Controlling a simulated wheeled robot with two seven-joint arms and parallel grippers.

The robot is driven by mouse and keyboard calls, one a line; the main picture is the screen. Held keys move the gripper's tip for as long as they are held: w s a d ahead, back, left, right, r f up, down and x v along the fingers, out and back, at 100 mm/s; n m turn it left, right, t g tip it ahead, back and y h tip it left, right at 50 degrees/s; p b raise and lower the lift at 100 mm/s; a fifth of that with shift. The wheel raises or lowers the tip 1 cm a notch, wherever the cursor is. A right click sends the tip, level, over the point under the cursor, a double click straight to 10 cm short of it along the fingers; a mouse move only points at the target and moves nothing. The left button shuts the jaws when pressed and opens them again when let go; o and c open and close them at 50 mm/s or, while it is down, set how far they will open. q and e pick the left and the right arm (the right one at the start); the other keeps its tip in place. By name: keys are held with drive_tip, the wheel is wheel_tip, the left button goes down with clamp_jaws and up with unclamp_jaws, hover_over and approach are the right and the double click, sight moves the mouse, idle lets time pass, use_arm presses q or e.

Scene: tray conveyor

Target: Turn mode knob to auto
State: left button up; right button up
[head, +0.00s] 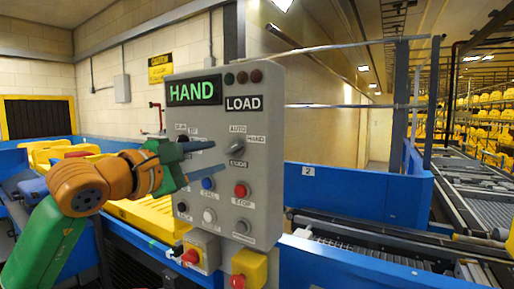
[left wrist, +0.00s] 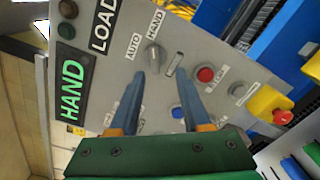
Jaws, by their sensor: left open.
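The grey control panel (head: 267,180) has a lit green display (head: 195,91) reading HAND. The mode knob (head: 237,149) is a small grey knob below the AUTO and HAND labels. It also shows in the left wrist view (left wrist: 153,56), just beyond the fingertips and nearer the left finger. Its pointer is too small to read surely. My left gripper (head: 220,155) is open and empty, its two blue-grey fingers pointing at the panel. In the left wrist view its fingers (left wrist: 160,78) stand apart, and no contact with the knob shows. My right gripper is not in view.
Blue (head: 208,183) and red (head: 241,190) push buttons sit just below the fingers. A red stop button on a yellow box (head: 249,269) juts out at the panel's bottom. Yellow trays (head: 140,215) lie behind my left arm; a conveyor (head: 370,240) runs on the right.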

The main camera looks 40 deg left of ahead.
sight(229, 149)
use_arm(q)
drive_tip(key=w+p, duration=0.2)
drive_tip(key=w, duration=0.1)
drive_tip(key=w+a+p, duration=0.1)
drive_tip(key=w, duration=0.1)
drive_tip(key=shift+w+r+p, duration=0.1)
drive_tip(key=shift+r+p, duration=0.25)
drive_tip(key=shift+r, duration=0.05)
drive_tip(key=shift+w+f, duration=0.15)
drive_tip(key=shift+w, duration=0.15)
drive_tip(key=shift+s, duration=0.25)
clamp_jaws()
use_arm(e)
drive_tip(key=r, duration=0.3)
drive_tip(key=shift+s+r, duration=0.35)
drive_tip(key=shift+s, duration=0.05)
